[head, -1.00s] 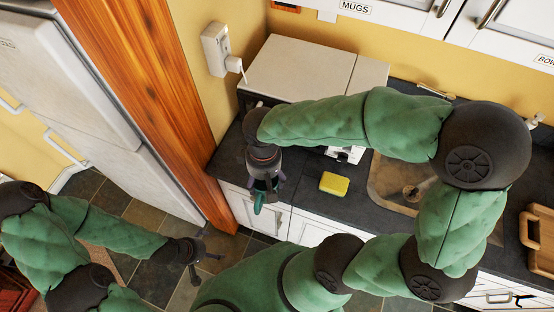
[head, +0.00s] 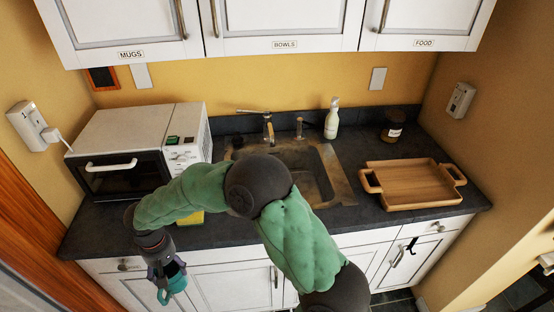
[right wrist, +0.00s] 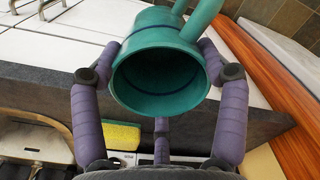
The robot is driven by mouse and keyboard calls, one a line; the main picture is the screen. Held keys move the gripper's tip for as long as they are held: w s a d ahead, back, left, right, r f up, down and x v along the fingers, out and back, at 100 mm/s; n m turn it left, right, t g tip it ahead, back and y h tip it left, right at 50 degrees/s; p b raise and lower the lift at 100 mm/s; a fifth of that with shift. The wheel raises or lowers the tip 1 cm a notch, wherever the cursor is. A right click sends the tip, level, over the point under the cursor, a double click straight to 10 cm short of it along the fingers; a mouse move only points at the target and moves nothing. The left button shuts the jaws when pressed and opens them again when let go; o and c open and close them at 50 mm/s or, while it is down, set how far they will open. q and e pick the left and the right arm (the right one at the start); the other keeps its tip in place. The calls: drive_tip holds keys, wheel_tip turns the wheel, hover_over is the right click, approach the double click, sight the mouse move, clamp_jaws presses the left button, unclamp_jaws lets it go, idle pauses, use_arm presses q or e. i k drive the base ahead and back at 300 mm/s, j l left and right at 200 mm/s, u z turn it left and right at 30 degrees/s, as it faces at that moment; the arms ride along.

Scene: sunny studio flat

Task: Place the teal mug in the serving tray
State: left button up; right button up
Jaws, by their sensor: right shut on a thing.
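The teal mug (head: 173,283) is held in my right gripper (head: 166,272) in front of the counter's left part, near the cabinet fronts. In the right wrist view the mug (right wrist: 160,75) shows its open, empty mouth toward the camera. The purple fingers of my right gripper (right wrist: 155,85) are shut around its sides. The wooden serving tray (head: 415,182), with a handle at each end, stands on the counter right of the sink, far from the mug. It looks empty. My left gripper is out of the head view.
A white microwave (head: 135,150) stands at the counter's left end. A yellow sponge (head: 190,217) lies partly behind my arm. The sink (head: 310,170) lies between microwave and tray. A soap bottle (head: 332,120) and a dark jar (head: 393,126) stand at the back.

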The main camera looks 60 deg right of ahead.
sight(409, 189)
drive_tip(key=k+l+z, duration=0.4)
drive_tip(key=l, duration=0.3)
drive_tip(key=k+l+z, duration=0.15)
drive_tip(key=k+l, duration=0.2)
drive_tip(key=k+l+z, duration=0.2)
drive_tip(key=l, duration=0.3)
